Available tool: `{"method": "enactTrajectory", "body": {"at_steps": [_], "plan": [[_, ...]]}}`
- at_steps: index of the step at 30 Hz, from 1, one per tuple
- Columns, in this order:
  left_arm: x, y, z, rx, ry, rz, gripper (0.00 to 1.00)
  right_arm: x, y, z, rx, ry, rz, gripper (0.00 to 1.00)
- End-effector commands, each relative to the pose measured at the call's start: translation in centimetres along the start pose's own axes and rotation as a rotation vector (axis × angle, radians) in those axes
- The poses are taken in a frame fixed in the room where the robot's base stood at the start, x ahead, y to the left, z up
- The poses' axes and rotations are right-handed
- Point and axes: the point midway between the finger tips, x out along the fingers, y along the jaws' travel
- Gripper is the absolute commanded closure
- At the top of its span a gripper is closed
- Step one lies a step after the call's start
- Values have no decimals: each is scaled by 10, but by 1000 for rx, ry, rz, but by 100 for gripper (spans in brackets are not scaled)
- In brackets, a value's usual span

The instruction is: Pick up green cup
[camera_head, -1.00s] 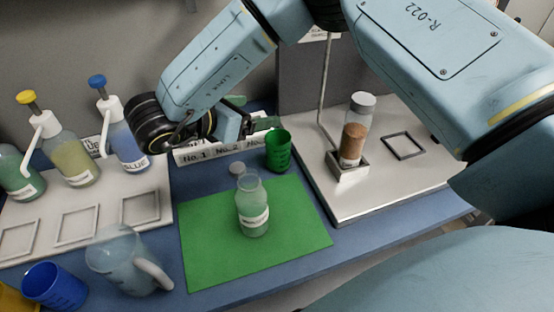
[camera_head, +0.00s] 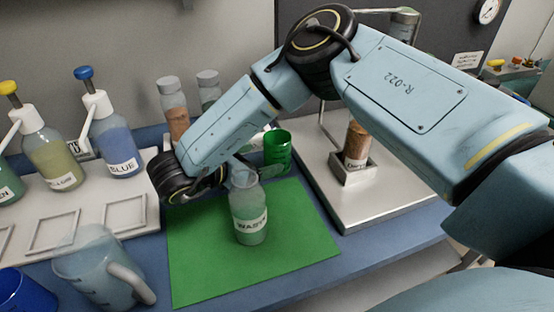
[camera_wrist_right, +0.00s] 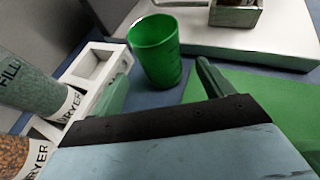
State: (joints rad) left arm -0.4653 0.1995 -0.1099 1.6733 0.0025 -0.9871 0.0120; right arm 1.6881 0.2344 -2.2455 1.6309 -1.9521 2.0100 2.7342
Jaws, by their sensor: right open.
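The green cup (camera_head: 278,150) stands upright on the blue table, just behind the green mat. In the right wrist view the green cup (camera_wrist_right: 156,50) stands ahead of my right gripper (camera_wrist_right: 160,85), roughly between the lines of its two fingers. The fingers are spread apart with nothing between them at the tips that I can see as held. In the head view my right gripper (camera_head: 240,165) is left of the cup, partly hidden behind the waste bottle. My left gripper is not in view.
The waste bottle (camera_head: 249,212) stands on the green mat (camera_head: 200,262), close in front of my right gripper. A clear jug (camera_head: 98,268) and blue cup (camera_head: 20,292) are at front left. A metal platform with a jar (camera_head: 356,143) is right of the cup. Dryer jars (camera_wrist_right: 40,90) stand in a white rack.

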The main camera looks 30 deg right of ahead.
Motion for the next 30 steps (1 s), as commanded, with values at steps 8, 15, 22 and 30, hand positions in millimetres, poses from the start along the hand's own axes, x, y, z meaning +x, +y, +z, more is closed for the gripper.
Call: {"method": "enactTrajectory", "body": {"at_steps": [8,15,22,30], "plan": [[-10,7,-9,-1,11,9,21,24,0,0,0,1,-3,21],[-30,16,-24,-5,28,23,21,56,-1,-1,0,2,-2,21],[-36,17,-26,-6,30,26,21,62,0,1,-2,0,1,21],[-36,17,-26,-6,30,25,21,61,0,1,-2,0,1,42]]}}
